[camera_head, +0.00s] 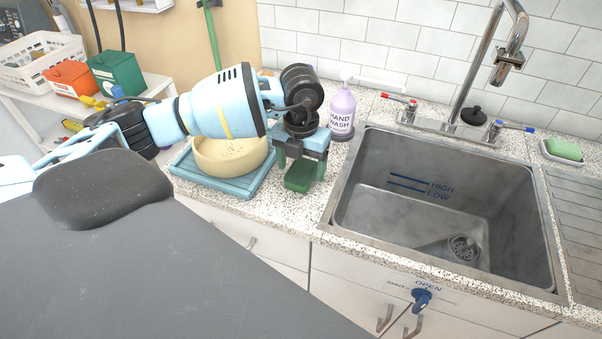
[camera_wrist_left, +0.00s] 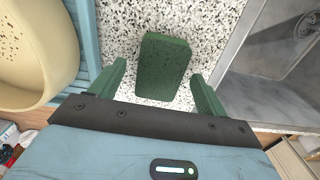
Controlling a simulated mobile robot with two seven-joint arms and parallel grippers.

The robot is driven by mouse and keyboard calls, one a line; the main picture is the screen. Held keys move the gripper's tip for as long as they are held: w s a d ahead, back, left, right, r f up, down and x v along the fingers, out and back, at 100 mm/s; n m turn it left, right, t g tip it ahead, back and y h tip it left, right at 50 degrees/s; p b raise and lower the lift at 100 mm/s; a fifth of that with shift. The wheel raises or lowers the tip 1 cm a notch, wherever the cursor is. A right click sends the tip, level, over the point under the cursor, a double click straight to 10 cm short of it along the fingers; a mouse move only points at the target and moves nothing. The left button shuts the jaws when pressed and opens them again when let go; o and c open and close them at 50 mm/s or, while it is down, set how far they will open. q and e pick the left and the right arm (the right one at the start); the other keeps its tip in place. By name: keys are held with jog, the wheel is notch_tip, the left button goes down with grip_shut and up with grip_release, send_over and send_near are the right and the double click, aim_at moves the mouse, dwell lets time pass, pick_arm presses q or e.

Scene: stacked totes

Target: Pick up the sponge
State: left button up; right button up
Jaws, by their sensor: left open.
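The sponge (camera_head: 299,178) is a dark green block on the speckled counter, left of the sink. In the left wrist view the sponge (camera_wrist_left: 163,62) lies lengthwise ahead, its near end between the two fingers. My left gripper (camera_head: 301,165) points down over the sponge, and its green fingers stand apart on either side. In the left wrist view my left gripper (camera_wrist_left: 158,86) is open, with a gap between each finger and the sponge. My right gripper is not in view.
A cream bowl (camera_head: 230,158) sits on a blue tray (camera_head: 222,190) left of the sponge. A purple hand wash bottle (camera_head: 342,112) stands behind. The empty steel sink (camera_head: 400,207) is at the right. Light green soap (camera_head: 564,149) lies on a dish beyond it.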

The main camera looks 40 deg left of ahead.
aim_at(301, 170)
pick_arm(q)
jog(key=shift+f, duration=0.1)
jog(key=c, duration=1)
jog(key=shift+c, duration=0.2)
jog(key=shift+r, duration=0.6)
notch_tip(301, 170, up, 2)
jog(key=shift+r, duration=0.15)
jog(key=s+d, duration=0.3)
jog(key=d, duration=0.1)
jog(key=s+d+r, duration=0.1)
jog(key=s+d, duration=0.2)
jog(key=d, duration=0.2)
jog(key=s+d, duration=0.2)
jog(key=d, duration=0.2)
jog(key=shift+s+d+r, duration=0.25)
jog(key=shift+s, duration=0.15)
